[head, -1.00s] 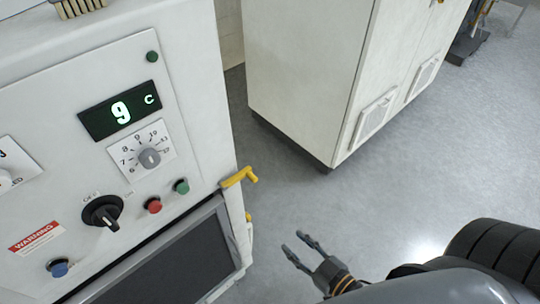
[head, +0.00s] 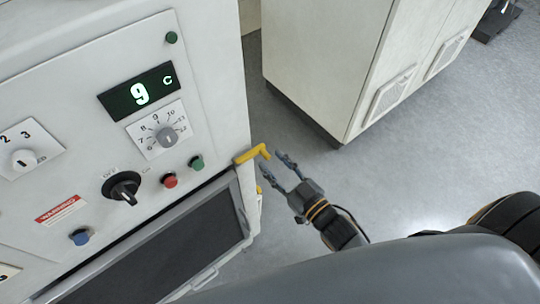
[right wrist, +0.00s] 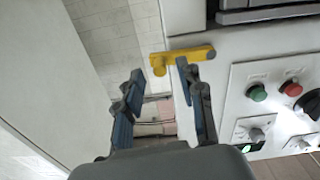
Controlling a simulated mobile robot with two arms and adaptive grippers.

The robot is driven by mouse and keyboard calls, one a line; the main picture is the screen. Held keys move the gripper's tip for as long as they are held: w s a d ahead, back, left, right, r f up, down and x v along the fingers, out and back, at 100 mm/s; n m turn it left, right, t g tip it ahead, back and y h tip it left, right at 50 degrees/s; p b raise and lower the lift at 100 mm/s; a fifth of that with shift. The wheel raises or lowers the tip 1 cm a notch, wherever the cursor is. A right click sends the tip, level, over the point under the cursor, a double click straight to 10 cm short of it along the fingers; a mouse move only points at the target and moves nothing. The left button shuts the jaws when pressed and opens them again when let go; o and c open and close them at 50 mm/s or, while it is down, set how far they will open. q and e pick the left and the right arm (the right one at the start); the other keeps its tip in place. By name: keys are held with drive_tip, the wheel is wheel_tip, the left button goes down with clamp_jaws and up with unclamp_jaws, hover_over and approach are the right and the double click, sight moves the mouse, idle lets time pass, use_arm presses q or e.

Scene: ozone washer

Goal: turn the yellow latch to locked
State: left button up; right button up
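The yellow latch (head: 253,154) sticks out from the right edge of the washer's front, just above the corner of the dark door window. It also shows in the right wrist view (right wrist: 182,58), just beyond one fingertip. My right gripper (head: 271,171) is open and empty, its fingertips close to the latch's outer end. In the right wrist view the open fingers (right wrist: 158,75) point toward the latch, with one fingertip beside or just below it; I cannot tell whether they touch. My left gripper is not in view.
The washer panel has a display (head: 140,91), a temperature dial (head: 167,137), a black switch (head: 122,188), and red (head: 169,181) and green (head: 196,162) buttons left of the latch. A white cabinet (head: 325,65) stands to the right. Open floor lies between them.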

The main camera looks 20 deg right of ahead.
drive_tip(key=shift+x, duration=1.1)
clamp_jaws()
